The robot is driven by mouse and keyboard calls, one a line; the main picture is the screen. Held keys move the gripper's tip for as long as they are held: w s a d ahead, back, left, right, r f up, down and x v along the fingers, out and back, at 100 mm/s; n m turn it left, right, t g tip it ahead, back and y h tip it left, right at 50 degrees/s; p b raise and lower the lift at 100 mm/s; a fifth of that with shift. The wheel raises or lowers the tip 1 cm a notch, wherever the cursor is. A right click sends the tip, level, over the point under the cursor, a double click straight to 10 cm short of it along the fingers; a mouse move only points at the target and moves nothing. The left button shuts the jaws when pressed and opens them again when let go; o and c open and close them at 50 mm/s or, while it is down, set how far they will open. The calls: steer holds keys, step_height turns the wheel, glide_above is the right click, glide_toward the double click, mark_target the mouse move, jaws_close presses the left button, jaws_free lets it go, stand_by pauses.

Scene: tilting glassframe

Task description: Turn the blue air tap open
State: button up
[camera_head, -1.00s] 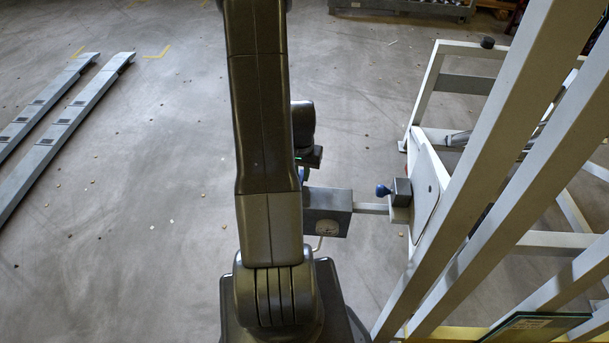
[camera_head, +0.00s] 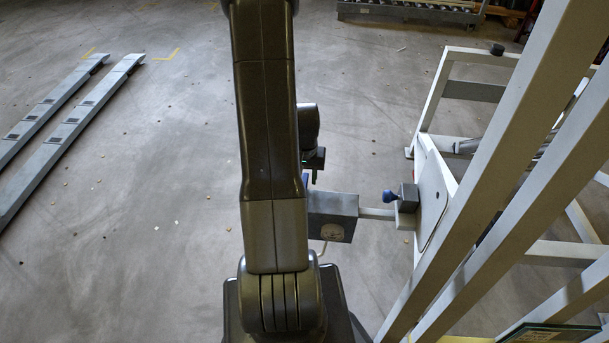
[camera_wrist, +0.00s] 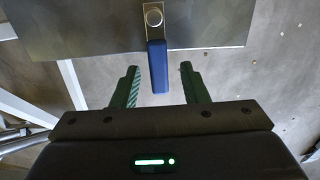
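The blue air tap is a blue lever (camera_wrist: 158,68) on a round silver pivot, on the face of a grey metal box (camera_wrist: 90,28). In the wrist view it points toward my gripper. My gripper (camera_wrist: 159,74) is open, its two green fingers on either side of the lever's free end, with a visible gap on each side. In the head view the grey box (camera_head: 332,219) is partly behind my arm, and only a sliver of blue shows at its upper left.
A blue knob (camera_head: 389,197) on a dark block sits right of the box, by a white panel (camera_head: 432,190). Large grey frame beams (camera_head: 500,180) slant across the right. Two long rails (camera_head: 75,125) lie at far left. The floor between is mostly clear.

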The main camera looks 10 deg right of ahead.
step_height(320, 180, up, 14)
steer(key=p, duration=0.1)
stand_by(0.7)
steer(key=shift+f, duration=0.15)
step_height(320, 180, down, 14)
steer(key=shift+r+b, duration=0.1)
steer(key=shift+b, duration=0.4)
stand_by(0.4)
